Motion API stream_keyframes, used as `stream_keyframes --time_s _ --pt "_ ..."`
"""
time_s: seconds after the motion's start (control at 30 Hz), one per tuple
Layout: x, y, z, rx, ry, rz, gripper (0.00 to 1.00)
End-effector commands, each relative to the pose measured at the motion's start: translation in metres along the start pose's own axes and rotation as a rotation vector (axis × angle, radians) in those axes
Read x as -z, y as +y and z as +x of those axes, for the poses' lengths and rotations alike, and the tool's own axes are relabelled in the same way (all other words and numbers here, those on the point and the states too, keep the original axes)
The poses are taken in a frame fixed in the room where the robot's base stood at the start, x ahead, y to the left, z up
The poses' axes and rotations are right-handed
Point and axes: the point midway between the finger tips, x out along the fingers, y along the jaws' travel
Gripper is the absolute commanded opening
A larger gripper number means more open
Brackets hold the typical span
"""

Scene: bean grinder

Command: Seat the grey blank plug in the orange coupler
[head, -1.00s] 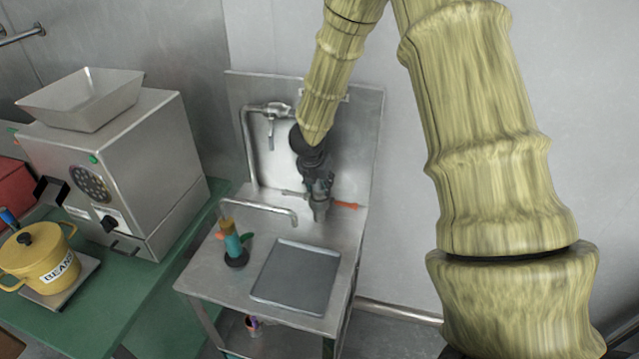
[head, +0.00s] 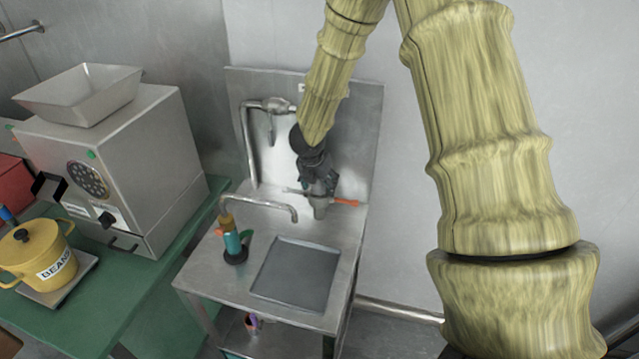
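My gripper (head: 319,190) is dark and points down at the back of the steel sink stand, in front of its upright back panel. A lighter grey cylindrical piece (head: 319,208) shows right below the fingers. It may be the grey blank plug, but it is too small to be sure, and I cannot tell whether the fingers close on it. A thin orange part (head: 345,202) sticks out to the right of this piece. It may belong to the orange coupler, whose body I cannot make out. The gripper and forearm hide part of this area.
A curved tap (head: 265,204) and a teal bottle-like tool (head: 233,243) stand left of the gripper. A grey tray (head: 297,273) covers the front of the stand. The grinder (head: 120,170) and yellow bean pot (head: 38,255) are on the green bench at left.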

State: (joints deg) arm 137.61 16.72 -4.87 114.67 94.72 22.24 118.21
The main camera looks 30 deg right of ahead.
Motion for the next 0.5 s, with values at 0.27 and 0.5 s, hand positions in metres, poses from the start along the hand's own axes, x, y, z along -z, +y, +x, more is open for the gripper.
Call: stream_keyframes --time_s 0.27,0.5 --pt "0.001 0.000 -0.001 0.000 0.001 0.000 0.63" --pt "0.000 0.001 -0.022 -0.002 0.000 0.001 0.63"
